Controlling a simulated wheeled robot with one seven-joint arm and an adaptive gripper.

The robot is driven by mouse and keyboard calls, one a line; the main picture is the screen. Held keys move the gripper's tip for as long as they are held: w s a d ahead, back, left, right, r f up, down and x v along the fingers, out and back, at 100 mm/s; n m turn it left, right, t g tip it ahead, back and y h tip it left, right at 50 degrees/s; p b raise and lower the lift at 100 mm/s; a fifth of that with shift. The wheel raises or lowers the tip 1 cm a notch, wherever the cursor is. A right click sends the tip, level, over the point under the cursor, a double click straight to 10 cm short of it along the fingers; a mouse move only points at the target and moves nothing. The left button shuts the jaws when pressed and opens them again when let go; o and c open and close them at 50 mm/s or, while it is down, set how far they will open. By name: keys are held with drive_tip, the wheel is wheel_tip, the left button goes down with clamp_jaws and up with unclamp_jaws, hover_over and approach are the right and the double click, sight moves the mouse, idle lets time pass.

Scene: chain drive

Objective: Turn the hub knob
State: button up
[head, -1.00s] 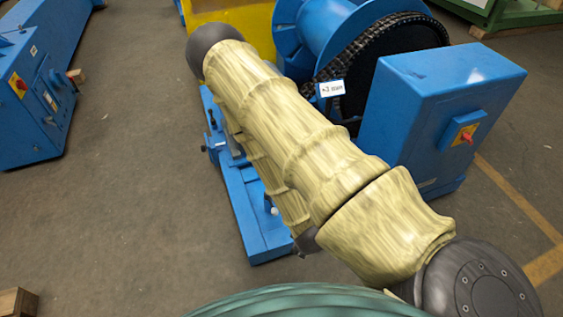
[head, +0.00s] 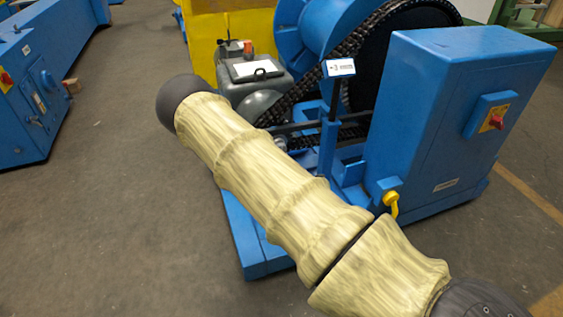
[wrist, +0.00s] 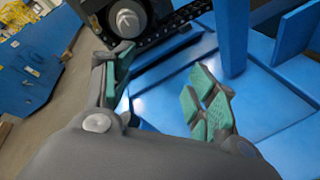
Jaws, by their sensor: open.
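A round grey hub knob (wrist: 127,19) with a paler centre sits on a dark round mount at the top of the wrist view, beside a black chain. A small grey round end (head: 281,143) shows just past my arm in the head view; I cannot tell whether it is the same part. My gripper (wrist: 160,72) is open and empty, its green-padded fingers apart. The knob is beyond the left fingertip, not between the fingers. In the head view my padded arm hides the gripper.
A blue cabinet (head: 440,125) with a red switch (head: 496,121) stands at the right. A blue post with a label (head: 340,68) rises before the chain wheel. Grey floor (head: 110,220) is clear at left.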

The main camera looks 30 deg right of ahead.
drive_tip(key=shift+w+d+r+n+t+y+b, duration=0.2)
drive_tip(key=shift+w+d+n+t+b, duration=0.4)
drive_tip(key=shift+w+n+b, duration=1.6)
drive_tip(key=shift+w+d+r+n+t+y+b, duration=0.2)
drive_tip(key=shift+w+d+t+b, duration=0.75)
drive_tip(key=shift+w, duration=2.6)
drive_tip(key=shift+w+a+r+n+t+y+b, duration=0.1)
drive_tip(key=shift+w+r+n+t+b, duration=0.2)
drive_tip(key=shift+w+n+b, duration=1.55)
drive_tip(key=shift+w+f+m, duration=0.1)
drive_tip(key=shift+w+m, duration=0.55)
drive_tip(key=shift+w, duration=0.4)
drive_tip(key=c, duration=1)
